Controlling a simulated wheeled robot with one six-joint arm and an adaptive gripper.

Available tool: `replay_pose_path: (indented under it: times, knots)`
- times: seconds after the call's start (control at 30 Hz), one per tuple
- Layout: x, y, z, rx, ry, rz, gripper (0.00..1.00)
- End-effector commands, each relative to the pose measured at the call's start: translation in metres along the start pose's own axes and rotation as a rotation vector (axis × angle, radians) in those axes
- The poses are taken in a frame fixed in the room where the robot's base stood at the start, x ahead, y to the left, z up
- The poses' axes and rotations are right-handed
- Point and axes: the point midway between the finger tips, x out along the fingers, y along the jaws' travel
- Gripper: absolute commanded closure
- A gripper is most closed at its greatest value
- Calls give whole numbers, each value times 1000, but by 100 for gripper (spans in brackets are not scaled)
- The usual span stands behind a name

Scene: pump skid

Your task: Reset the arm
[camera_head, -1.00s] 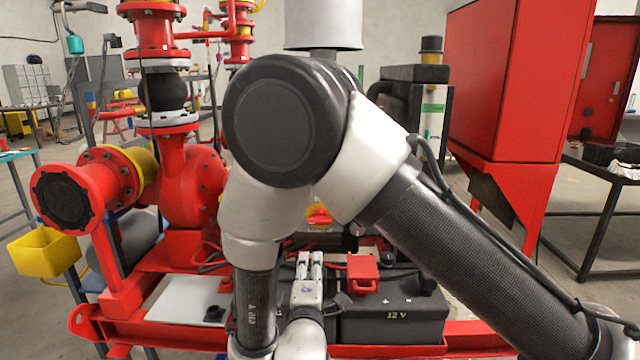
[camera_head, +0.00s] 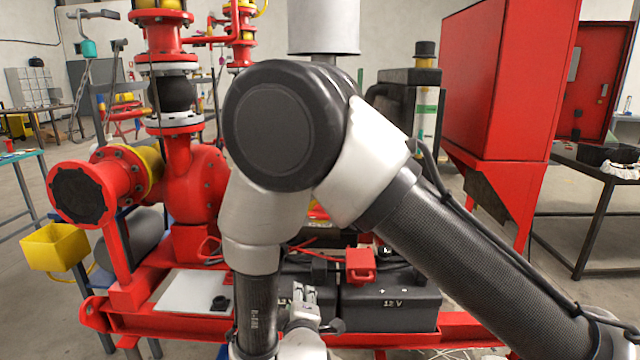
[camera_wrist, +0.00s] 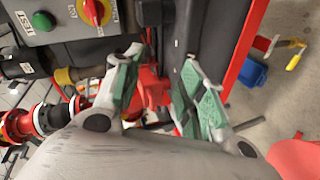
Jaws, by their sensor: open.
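My gripper (camera_wrist: 168,95) shows large in the wrist view. Its two fingers with green pads stand apart with nothing held between them. Beyond the gap is a red part (camera_wrist: 150,88), likely the red-capped battery terminal area, not touching the pads as far as I can tell. In the head view my gripper (camera_head: 303,298) is low in the middle, in front of the dark batteries and partly hidden by my own arm. The red block (camera_head: 361,266) sits on the 12 V battery (camera_head: 390,308), to the right of the gripper.
A control box (camera_wrist: 60,20) with a green button and a red-yellow switch is close by in the wrist view. The red pump (camera_head: 195,185) and a white plate (camera_head: 190,292) stand left. A red cabinet (camera_head: 500,80) rises at right. A yellow bin (camera_head: 54,246) hangs far left.

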Motion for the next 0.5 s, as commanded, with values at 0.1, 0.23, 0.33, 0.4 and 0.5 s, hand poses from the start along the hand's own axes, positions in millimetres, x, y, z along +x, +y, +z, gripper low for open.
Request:
replay_pose_path:
  times: [0.1, 0.23, 0.33, 0.4, 0.5]
  knots:
    - [-2, -37, 1, 82, 4, -167, 60]
    - [-16, -76, -4, 197, -11, -398, 60]
    - [-36, -94, -7, 313, -65, -618, 60]
    - [-56, -92, -5, 404, -139, -783, 60]
    - [-85, -62, 9, 517, -284, -976, 60]
